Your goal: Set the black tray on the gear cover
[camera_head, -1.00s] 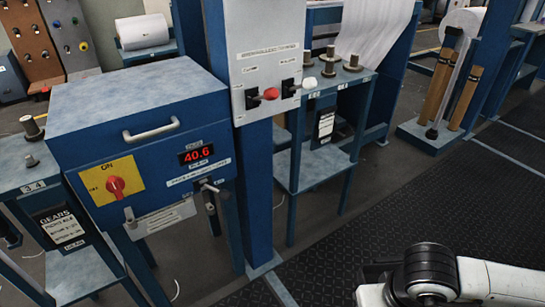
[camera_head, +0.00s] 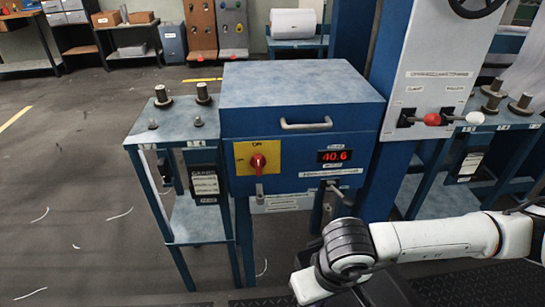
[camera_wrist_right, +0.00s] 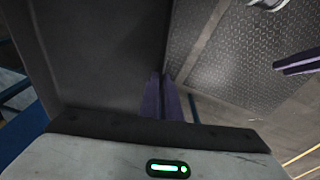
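The gear cover appears to be the blue box (camera_head: 300,112) with a flat pale-blue top and a front handle, in the middle of the head view. Its top is bare. In the right wrist view a large dark panel (camera_wrist_right: 95,50), which looks like the black tray, fills the left and centre. My right gripper (camera_wrist_right: 168,98) has its purple fingers close together at the panel's edge and seems shut on it. Another purple pair of fingers, apparently my left gripper (camera_wrist_right: 298,63), shows at the right edge; its opening is unclear. Neither gripper shows clearly in the head view.
A side table (camera_head: 170,125) with metal spindles adjoins the box on the left. A blue post with a grey switch panel (camera_head: 430,75) and levers stands right of it. Levers (camera_head: 335,190) stick out below the display. Open floor (camera_head: 70,200) lies left.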

